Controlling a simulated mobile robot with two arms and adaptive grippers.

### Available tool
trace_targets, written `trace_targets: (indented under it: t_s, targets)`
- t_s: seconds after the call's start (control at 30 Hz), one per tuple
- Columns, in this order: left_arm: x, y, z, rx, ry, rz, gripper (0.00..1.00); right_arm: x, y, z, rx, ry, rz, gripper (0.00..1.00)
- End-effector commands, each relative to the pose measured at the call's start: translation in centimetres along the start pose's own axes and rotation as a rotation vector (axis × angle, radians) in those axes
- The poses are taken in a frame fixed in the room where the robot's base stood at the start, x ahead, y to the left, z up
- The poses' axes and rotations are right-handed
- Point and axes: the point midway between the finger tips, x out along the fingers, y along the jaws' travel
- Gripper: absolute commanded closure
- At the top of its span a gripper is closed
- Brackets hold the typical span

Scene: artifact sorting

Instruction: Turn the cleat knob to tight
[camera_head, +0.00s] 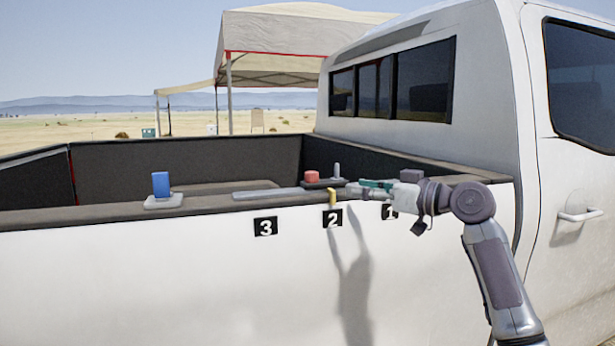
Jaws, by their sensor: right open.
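A small red knob-like piece (311,176) sits on a dark base on the truck bed rail, with a short grey post (337,170) just right of it. I cannot tell for sure that it is the cleat knob, and no tight marking is legible. A small yellow piece (332,197) stands at the rail's outer edge above the label 2. My right gripper (353,190) is open and points left along the rail, just right of the yellow piece. Whether it touches anything is unclear. My left gripper is out of view.
A blue block (160,184) stands on a grey plate at the rail's left. A flat grey strip (268,194) lies on the rail. Labels 3 (265,227), 2 (332,218) and a partly covered 1 (389,212) mark the white side. The cab (480,100) rises at right.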

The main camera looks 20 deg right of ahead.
Motion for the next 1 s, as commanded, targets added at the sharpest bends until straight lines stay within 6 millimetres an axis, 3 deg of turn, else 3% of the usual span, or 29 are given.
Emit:
trace_targets:
  t_s: [0.03,0.17,0.7,1.0]
  targets:
    - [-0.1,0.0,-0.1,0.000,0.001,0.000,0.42,-0.2,0.2,-0.9,0.001,0.016,-0.002,0.57]
    - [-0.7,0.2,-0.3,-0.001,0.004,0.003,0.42,0.6,0.3,-1.6,0.003,0.026,-0.005,0.57]
    - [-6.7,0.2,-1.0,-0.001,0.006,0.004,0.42,11.0,0.2,-2.0,0.006,0.023,-0.003,0.57]
    - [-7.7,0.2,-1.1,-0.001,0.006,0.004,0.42,13.4,0.3,-1.6,0.002,0.023,-0.002,0.57]
